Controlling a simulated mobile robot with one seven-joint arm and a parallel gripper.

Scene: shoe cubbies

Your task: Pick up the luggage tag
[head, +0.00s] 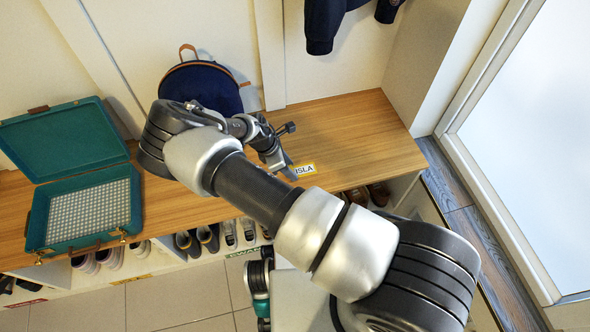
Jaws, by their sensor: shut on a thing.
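My gripper (284,150) is over the right half of the wooden bench, its fingers pointing down and right. A small white tag with a yellow border, lettered ISLA (305,170), shows right at the fingertips, and I take it for the luggage tag. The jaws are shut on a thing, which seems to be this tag. The exact contact is too small to see. I cannot tell whether the tag is clear of the bench top.
The wooden bench (360,130) has free room right of my gripper. An open teal case (62,187) stands at left, and a dark blue backpack (205,85) behind my arm. Several shoes (230,234) fill the cubbies below. A dark jacket (322,25) hangs above.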

